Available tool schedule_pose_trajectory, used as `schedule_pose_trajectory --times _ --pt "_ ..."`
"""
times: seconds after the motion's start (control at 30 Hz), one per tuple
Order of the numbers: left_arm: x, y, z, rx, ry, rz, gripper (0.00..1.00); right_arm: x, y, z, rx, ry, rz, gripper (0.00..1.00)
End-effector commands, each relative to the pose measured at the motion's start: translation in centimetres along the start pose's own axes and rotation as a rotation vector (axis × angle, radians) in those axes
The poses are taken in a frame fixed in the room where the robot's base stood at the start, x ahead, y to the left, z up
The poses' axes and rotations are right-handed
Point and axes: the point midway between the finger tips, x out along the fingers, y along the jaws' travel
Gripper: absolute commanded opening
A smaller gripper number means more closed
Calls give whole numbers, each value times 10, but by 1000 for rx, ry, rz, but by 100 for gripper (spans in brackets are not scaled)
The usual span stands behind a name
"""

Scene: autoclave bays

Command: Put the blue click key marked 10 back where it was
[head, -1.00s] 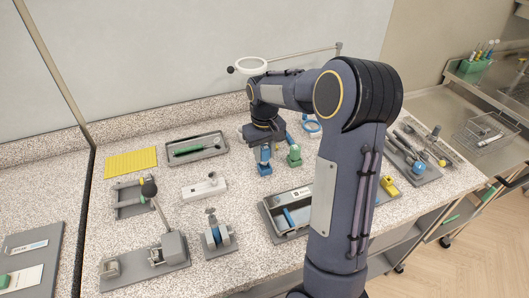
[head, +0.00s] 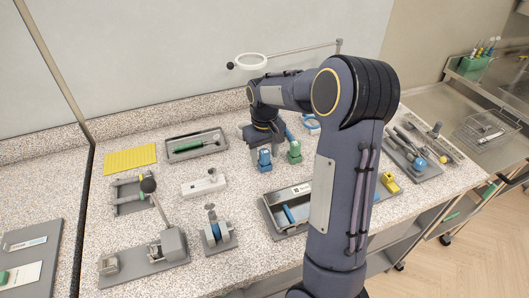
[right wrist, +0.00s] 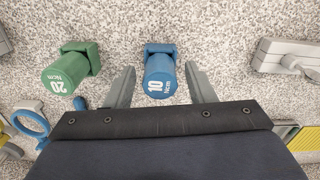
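The blue click key marked 10 (head: 264,159) stands on the speckled worktop near the middle of the head view. In the right wrist view the same blue key (right wrist: 159,78) shows its "10 Ncm" end. My right gripper (right wrist: 160,72) is open, with one finger on each side of the blue key and a visible gap at each side. In the head view the right gripper (head: 267,142) is just behind the key, partly hidden by its own wrist. The green click key marked 20 (head: 294,152) stands to the right; it also shows in the right wrist view (right wrist: 72,70). My left gripper is not in view.
A grey tray (head: 272,222) with a blue item lies in front, partly behind my right arm. A white device (head: 203,187), a tray with a green tool (head: 170,157) and a clamp fixture (head: 216,238) stand left. A blue ring (right wrist: 30,122) lies near the green key.

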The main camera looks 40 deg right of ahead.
Motion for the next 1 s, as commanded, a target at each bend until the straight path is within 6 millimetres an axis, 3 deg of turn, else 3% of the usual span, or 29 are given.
schedule_pose_trajectory --times 0.27,0.47,0.8,1.0 --pt "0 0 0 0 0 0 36 -1 0 0 0 1 0 52" --pt "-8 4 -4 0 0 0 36 -20 0 -1 0 5 0 52" --pt "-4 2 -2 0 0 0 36 -92 0 -2 -1 7 1 52" --pt "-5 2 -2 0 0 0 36 -123 0 -1 -1 4 1 52"
